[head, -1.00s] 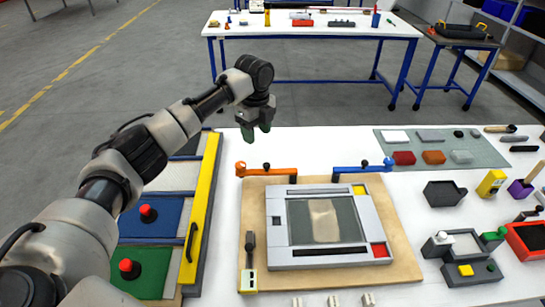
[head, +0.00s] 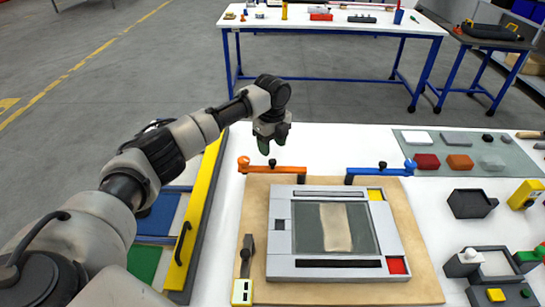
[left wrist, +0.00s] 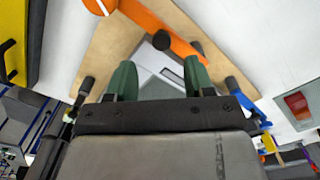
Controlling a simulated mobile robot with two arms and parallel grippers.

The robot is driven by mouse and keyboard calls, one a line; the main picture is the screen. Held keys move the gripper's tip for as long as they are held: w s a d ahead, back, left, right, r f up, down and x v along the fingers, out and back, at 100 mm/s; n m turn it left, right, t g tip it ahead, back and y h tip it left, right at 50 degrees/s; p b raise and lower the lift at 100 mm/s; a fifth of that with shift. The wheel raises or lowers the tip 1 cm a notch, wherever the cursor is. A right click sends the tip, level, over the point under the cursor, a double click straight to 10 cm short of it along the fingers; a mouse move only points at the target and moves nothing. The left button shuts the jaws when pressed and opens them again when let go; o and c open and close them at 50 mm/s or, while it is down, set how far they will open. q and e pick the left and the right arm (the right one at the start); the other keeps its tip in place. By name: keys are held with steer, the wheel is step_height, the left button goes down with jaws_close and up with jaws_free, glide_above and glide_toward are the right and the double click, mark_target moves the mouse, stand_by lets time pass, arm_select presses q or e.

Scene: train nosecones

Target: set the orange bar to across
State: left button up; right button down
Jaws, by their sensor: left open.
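The orange bar (head: 285,169) is a flat arm running left to right along the far left edge of the tan board (head: 257,215), with a round orange end at left and a small black knob (head: 272,162) near its middle. It also crosses the top of the left wrist view (left wrist: 150,24), with its black knob (left wrist: 161,41) ahead of the fingers. My left gripper (head: 272,147) points down just above and behind the knob. Its green fingers (left wrist: 160,78) are apart, with nothing between them. My right gripper is out of view.
A matching blue bar (head: 380,172) lies to the right on the same board. A grey framed panel (head: 285,265) fills the board's middle. A yellow-edged rack (head: 206,190) stands at left. A black bin (head: 470,204) and a mat with blocks (head: 400,152) are at right.

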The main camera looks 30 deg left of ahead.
mark_target(273, 160)
arm_select(q)
step_height(273, 160, down, 6)
steer(key=shift+w+p, duration=0.1)
steer(key=shift+p, duration=0.25)
jaws_close()
